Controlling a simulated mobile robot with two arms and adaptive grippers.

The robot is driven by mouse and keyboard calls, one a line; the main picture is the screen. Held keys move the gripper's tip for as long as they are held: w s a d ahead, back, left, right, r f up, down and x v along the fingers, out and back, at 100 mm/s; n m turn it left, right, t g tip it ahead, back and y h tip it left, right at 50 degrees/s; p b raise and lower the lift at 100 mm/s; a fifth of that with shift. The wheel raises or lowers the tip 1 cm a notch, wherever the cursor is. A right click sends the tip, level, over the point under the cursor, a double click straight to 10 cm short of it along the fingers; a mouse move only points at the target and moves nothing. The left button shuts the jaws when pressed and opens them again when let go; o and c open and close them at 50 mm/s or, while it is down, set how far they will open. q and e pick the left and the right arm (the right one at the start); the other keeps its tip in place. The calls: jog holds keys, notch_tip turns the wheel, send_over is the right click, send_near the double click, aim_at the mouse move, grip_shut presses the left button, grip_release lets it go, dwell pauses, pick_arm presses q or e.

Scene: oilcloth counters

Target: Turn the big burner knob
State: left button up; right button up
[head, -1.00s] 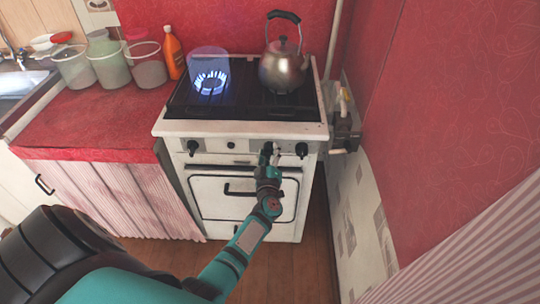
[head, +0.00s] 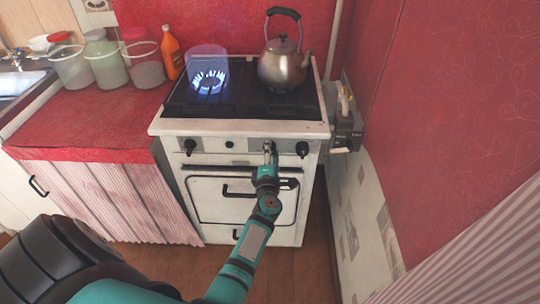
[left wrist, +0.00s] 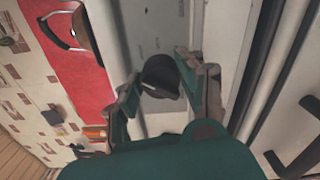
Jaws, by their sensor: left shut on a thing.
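The white stove (head: 235,128) has black knobs along its front panel. My left gripper (head: 269,150) is at the front panel, just left of the rightmost knob (head: 302,149). In the left wrist view, a round black knob (left wrist: 161,76) sits between the two fingers of my left gripper (left wrist: 163,94), which are shut on it. In the head view that knob is mostly hidden by the gripper. Another black knob (head: 190,146) is at the panel's left end. A burner with blue flames (head: 209,82) is lit at the left of the stove top. My right gripper is not in view.
A metal kettle (head: 284,66) stands on the right of the stove top. Below the panel is an oven door with a handle (head: 238,190). Jars (head: 107,62) and an orange bottle (head: 171,53) stand on the red counter (head: 90,118). A red wall closes the right side.

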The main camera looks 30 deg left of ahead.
pick_arm(q)
jog(key=n+b, duration=0.1)
jog(key=n, duration=0.4)
jog(key=shift+b, duration=0.3)
jog(key=shift+s, duration=0.1)
dwell(0.3)
jog(key=o, duration=1.1)
jog(key=shift+c, duration=0.2)
jog(key=shift+o, duration=0.5)
jog(key=shift+r, duration=0.1)
